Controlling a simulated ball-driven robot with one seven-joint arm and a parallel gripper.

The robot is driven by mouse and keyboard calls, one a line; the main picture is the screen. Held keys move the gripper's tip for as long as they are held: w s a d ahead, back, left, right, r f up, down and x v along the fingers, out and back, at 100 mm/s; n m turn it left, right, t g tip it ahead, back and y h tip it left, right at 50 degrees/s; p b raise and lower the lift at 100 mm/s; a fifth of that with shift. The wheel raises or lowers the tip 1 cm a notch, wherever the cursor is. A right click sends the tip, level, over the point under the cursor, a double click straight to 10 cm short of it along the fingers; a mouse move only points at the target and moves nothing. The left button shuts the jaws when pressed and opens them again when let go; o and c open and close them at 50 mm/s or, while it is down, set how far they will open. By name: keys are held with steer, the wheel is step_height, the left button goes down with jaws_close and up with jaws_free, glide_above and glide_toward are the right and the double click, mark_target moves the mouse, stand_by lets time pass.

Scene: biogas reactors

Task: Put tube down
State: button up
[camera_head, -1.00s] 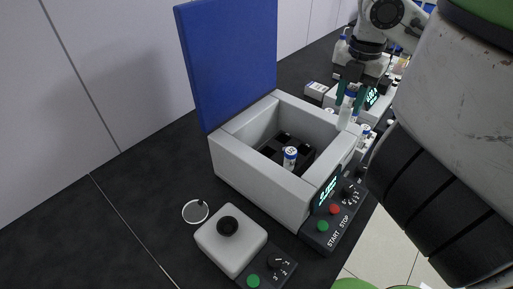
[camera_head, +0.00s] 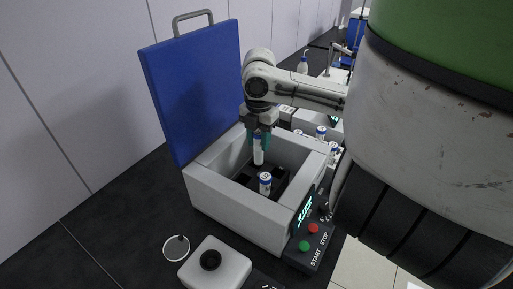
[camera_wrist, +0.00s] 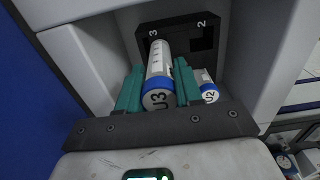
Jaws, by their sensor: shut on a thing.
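My gripper (camera_head: 258,138) is inside the open white box (camera_head: 232,207), over its back part. Its teal fingers are shut on a white tube with a blue cap, the U3 tube (camera_head: 258,157). In the wrist view the U3 tube (camera_wrist: 159,78) sits between the fingers (camera_wrist: 158,88), cap toward the camera, its far end by the "3" side of the black rack (camera_wrist: 179,28). I cannot tell whether that end is in a slot. A second tube, the U2 tube (camera_head: 265,185), stands in the box; it also shows in the wrist view (camera_wrist: 209,93), right of the fingers.
The box's blue lid (camera_head: 195,85) stands open at the left. Its walls are close around my gripper. A white device with a black knob (camera_head: 210,260) and a round glass dish (camera_head: 176,248) are in front. More tubes (camera_head: 321,132) stand behind the box at right.

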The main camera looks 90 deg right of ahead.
mark_target(257, 152)
steer(key=f, duration=0.3)
steer(key=shift+w+f, duration=0.15)
steer(key=shift+w, duration=0.15)
steer(key=shift+f, duration=0.25)
steer(key=shift+f, duration=0.15)
steer(key=shift+f+b, duration=0.35)
steer(key=shift+f, duration=0.15)
steer(key=o, duration=1)
step_height(257, 152, up, 13)
steer(key=shift+r+p, duration=0.2)
steer(key=shift+p, duration=0.15)
